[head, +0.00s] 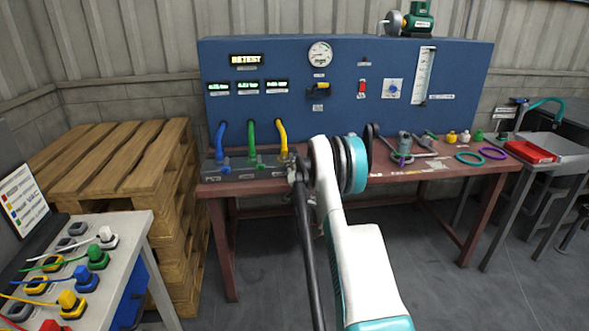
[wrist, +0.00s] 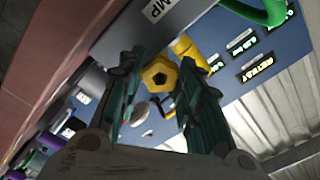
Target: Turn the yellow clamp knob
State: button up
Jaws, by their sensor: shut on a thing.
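The yellow clamp knob (wrist: 159,75) shows in the wrist view as a lobed knob with a dark centre hole. It sits between the two dark green fingers of my gripper (wrist: 159,68), which are shut on it. In the head view my arm reaches to the bench's front edge near the yellow hose (head: 281,137), and my gripper and the knob are mostly hidden there. The yellow hose also shows behind the right finger in the wrist view (wrist: 190,50).
Blue (head: 220,137) and green (head: 251,134) hoses stand left of the yellow one. The blue panel (head: 290,60) rises behind, its display reading RETEST. Rings and small parts lie right on the bench. Wooden pallets (head: 110,150) are stacked at left.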

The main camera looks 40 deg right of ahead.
jog(key=m, duration=0.5)
jog(key=shift+m, duration=2.5)
jog(key=o, duration=1.1)
jog(key=shift+c, duration=0.2)
jog(key=v, duration=1.2)
